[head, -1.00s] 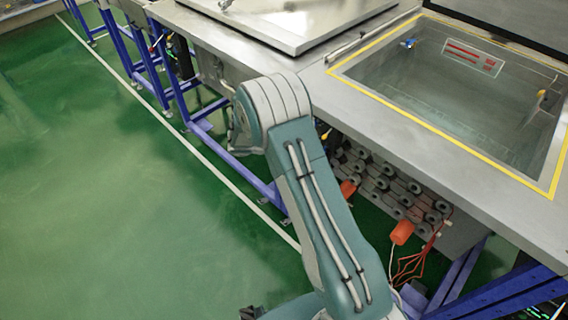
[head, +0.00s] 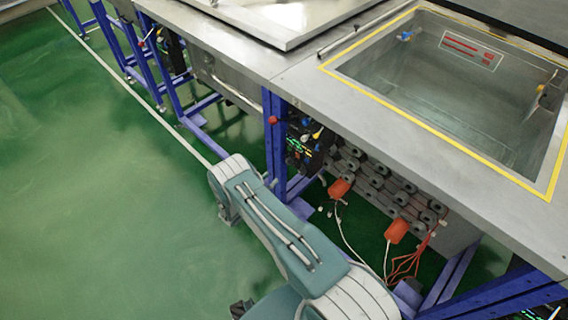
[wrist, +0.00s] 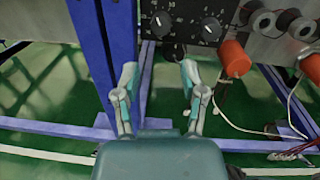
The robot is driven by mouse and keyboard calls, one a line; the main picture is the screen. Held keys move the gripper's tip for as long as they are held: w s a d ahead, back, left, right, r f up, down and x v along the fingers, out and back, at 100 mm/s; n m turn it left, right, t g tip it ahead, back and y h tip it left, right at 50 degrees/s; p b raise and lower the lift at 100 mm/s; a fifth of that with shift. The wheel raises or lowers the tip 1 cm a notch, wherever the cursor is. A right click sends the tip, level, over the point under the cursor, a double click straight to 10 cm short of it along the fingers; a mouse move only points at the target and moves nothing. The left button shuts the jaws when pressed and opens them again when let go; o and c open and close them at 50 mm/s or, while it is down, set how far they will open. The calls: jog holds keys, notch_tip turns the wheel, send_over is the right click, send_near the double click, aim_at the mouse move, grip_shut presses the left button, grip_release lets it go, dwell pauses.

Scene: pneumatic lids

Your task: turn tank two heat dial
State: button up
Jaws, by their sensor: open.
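A dark control panel (wrist: 185,17) with black round dials and pale scale marks is at the top of the wrist view. One dial (wrist: 161,21) is left of centre and another (wrist: 211,27) is to its right. I cannot tell which one is the tank two heat dial. My gripper (wrist: 158,76) is open and empty, its two fingers apart, below the dials in the picture and not touching them. In the head view the panel (head: 305,142) is under the tank bench; my gripper is hidden there.
A blue frame post (wrist: 103,45) stands beside the left finger. Orange plugs (wrist: 234,58) with cables hang right of the panel. An open tank (head: 450,90) edged in yellow is set in the steel bench above. Green floor on the left is clear.

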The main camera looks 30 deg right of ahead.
aim_at(287, 163)
jog(key=x, duration=0.9)
jog(key=shift+d, duration=0.25)
grip_shut()
